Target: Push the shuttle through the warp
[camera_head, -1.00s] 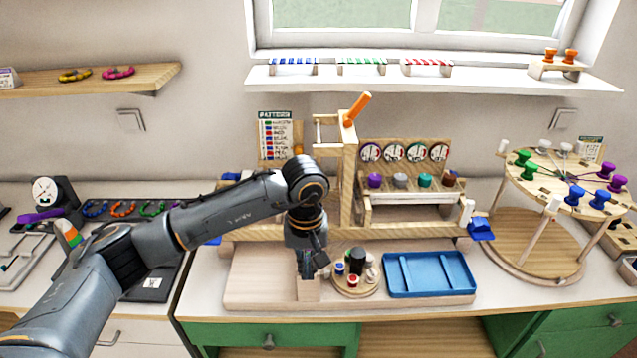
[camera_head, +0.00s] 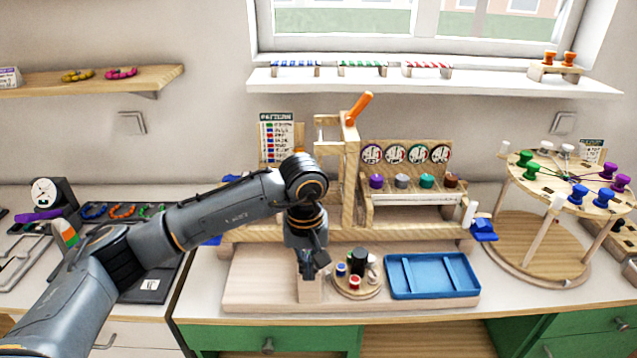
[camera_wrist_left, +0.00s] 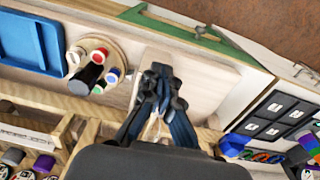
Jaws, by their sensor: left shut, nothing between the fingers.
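The wooden loom (camera_head: 348,190) stands at the middle of the table with an orange lever (camera_head: 357,108) tilted at its top. A blue piece (camera_head: 485,229) sits at its right end, and more blue shows at its left end (camera_head: 212,240), partly behind my arm. I cannot tell whether either is the shuttle. The warp is largely hidden by my arm. My left gripper (camera_head: 309,268) is shut and empty, pointing down in front of the loom, over a small wooden block (camera_head: 310,291) on the pale board. Its closed fingertips also show in the left wrist view (camera_wrist_left: 161,75).
A round stand with small spools (camera_head: 355,283) is close to the right of my left gripper, then a blue tray (camera_head: 432,275). A round peg frame (camera_head: 535,180) stands at the right. The pale board (camera_head: 258,280) is bare to the left.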

